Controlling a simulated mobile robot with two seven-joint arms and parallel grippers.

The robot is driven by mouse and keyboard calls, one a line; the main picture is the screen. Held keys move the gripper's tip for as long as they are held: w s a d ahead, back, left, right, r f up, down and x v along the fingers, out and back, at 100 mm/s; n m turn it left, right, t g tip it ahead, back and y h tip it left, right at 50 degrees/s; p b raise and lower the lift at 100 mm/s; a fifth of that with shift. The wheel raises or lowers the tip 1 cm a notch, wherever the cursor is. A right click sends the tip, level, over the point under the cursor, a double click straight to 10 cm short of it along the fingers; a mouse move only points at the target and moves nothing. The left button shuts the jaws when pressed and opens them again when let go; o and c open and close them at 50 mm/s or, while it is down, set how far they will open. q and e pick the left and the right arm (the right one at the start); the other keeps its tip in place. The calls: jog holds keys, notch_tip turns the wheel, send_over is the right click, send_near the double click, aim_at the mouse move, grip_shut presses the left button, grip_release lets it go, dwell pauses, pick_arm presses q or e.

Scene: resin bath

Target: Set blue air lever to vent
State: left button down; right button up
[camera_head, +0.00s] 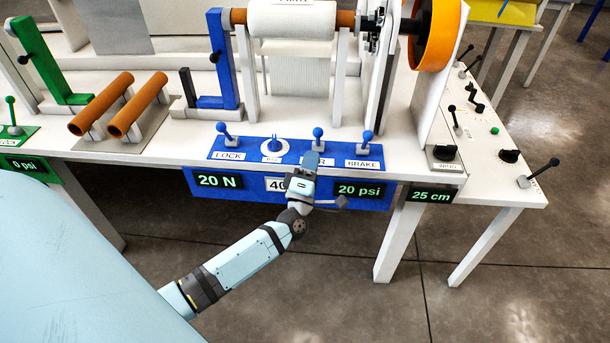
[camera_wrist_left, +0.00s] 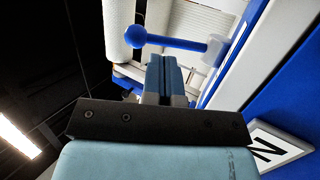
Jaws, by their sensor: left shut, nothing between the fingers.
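The blue air lever (camera_head: 318,133) stands on the blue control panel (camera_head: 344,152), between the dial and the BRAKE lever. Its label is partly covered by my left gripper, and only its last letter shows. My left gripper (camera_head: 311,160) is shut and empty, just in front of this lever, with its fingertips near the lever's base. In the left wrist view a blue ball-headed lever (camera_wrist_left: 180,43) lies across the picture just beyond the shut fingertips (camera_wrist_left: 163,60). I cannot tell whether they touch it. My right gripper is not in view.
The LOCK lever (camera_head: 225,133) and a round dial (camera_head: 274,144) are to the left, the BRAKE lever (camera_head: 366,140) to the right. Displays below read 20 N, 20 psi (camera_head: 359,190) and 25 cm. A white roller (camera_head: 290,20) stands behind the panel.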

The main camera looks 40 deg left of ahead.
aim_at(317, 139)
pick_arm(q)
jog(key=shift+x, duration=1.2)
jog(key=shift+w+a+r, duration=0.1)
jog(key=shift+w+r, duration=0.1)
jog(key=shift+w, duration=0.2)
jog(key=shift+r+p, duration=0.15)
jog(key=shift+p, duration=0.2)
